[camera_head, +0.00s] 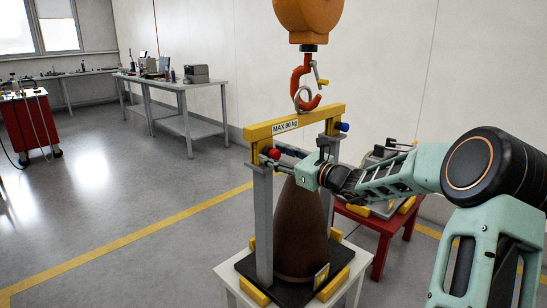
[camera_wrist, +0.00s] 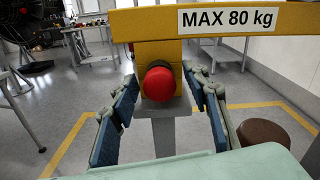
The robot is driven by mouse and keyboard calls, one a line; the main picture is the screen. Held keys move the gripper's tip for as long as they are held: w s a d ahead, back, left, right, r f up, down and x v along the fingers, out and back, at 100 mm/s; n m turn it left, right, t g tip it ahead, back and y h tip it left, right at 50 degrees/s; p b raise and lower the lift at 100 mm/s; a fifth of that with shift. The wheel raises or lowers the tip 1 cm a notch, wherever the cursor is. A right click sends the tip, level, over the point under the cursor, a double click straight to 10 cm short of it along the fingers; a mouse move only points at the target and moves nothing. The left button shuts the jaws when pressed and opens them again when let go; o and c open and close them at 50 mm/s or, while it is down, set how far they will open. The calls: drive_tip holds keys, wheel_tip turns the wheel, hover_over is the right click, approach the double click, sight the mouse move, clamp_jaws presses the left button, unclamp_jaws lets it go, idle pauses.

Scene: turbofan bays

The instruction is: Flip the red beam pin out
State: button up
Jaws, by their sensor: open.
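The red beam pin (camera_head: 272,153) sits at the near left end of the yellow lifting beam (camera_head: 300,122). Its round red head (camera_wrist: 159,84) faces the camera in the wrist view. My gripper (camera_head: 283,158) is at that end of the beam; in the wrist view its blue-padded fingers (camera_wrist: 160,82) are open, one on each side of the red head, with gaps between. The fingers hold nothing. The pin's shaft is hidden behind its head. A blue pin (camera_head: 341,126) is at the beam's other end.
A brown cone (camera_head: 300,225) stands under the beam between grey posts (camera_head: 263,225) on a white table. An orange hoist with a red hook (camera_head: 302,85) is above. A red stand (camera_head: 383,230) is behind my arm.

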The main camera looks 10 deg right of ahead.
drive_tip(key=shift+w+a, duration=0.25)
drive_tip(key=shift+w, duration=0.1)
drive_tip(key=shift+c, duration=0.4)
clamp_jaws()
